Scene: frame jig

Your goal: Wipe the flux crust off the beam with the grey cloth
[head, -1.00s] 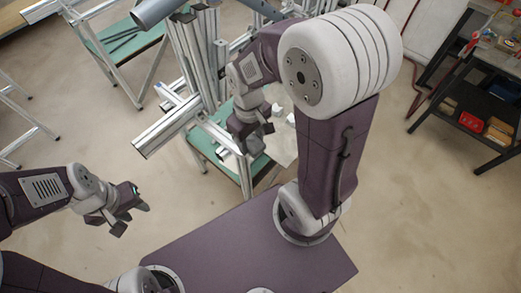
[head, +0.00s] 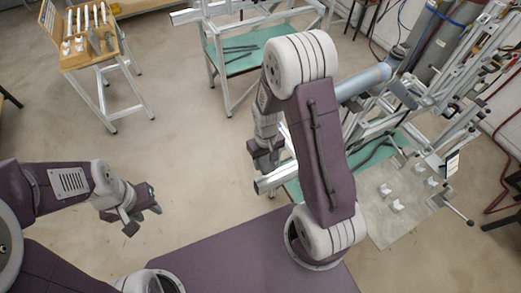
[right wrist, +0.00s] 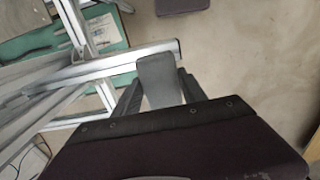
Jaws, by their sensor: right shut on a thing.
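My right gripper (head: 265,158) is low beside the pale metal beam (head: 270,181), near the beam's free end. In the right wrist view my right gripper (right wrist: 158,88) is shut on a flat grey piece, which I take for the grey cloth (right wrist: 160,80). The cloth reaches to the edge of the beam (right wrist: 112,68); whether it touches cannot be told. No flux crust can be made out on the beam. My left gripper (head: 142,213) is open and empty over bare floor, well left of the beam.
A metal frame with a blue-grey pipe (head: 362,84) stands at the right, with small white parts on a pale sheet (head: 400,215). A green-topped stand (head: 250,50) is at the back. A wooden rack table (head: 88,55) is at the back left. The left floor is clear.

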